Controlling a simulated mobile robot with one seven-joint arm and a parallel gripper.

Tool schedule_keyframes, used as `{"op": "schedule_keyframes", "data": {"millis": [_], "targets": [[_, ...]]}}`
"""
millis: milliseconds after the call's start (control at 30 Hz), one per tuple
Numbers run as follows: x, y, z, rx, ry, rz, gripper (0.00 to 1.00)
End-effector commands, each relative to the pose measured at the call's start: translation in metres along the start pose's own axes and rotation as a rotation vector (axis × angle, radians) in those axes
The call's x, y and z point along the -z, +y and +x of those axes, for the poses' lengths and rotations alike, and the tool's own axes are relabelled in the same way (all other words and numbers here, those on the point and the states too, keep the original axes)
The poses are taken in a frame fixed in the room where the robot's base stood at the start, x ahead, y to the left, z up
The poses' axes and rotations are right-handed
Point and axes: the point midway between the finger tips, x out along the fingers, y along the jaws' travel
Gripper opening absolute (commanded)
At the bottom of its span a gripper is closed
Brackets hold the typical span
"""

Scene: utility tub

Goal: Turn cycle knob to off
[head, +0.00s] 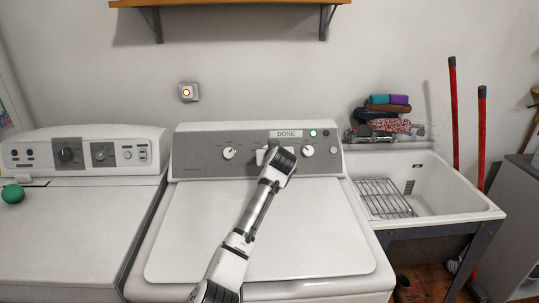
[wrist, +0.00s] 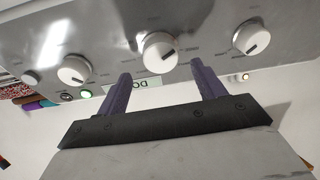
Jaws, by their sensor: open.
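The washer's grey control panel (head: 205,141) carries several white knobs, and their labels are too small to read. In the wrist view, a large middle knob (wrist: 160,52) is just ahead of and between my gripper's (wrist: 162,72) two purple fingers, which are open and empty. I cannot tell whether they touch it. Other knobs show to the right (wrist: 251,37) and left (wrist: 74,70) there. In the head view, my gripper (head: 267,154) is at the panel's middle and mostly hides the middle knob. The left knob (head: 229,153) and right knob (head: 308,151) are clear of it.
The display (head: 286,134) reads DONE, beside a lit green button (head: 313,133). My arm reaches over the closed white lid (head: 190,225). Another machine (head: 70,230) with a green ball (head: 12,194) stands left. A utility tub (head: 450,190) with folded cloths (head: 385,115) behind it is right.

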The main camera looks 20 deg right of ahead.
Motion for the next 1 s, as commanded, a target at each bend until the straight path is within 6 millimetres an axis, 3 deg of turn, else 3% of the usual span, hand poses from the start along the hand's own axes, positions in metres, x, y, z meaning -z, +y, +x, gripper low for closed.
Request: {"op": "schedule_keyframes", "data": {"millis": [100,300,733,1000], "targets": [[0.000,-0.001,0.018,0.003,0.001,-0.001,0.69],[-0.001,0.000,0.036,0.000,-0.001,0.001,0.69],[0.001,-0.001,0.042,0.000,0.001,-0.001,0.69],[0.001,-0.001,0.042,0.000,0.001,-0.001,0.36]]}}
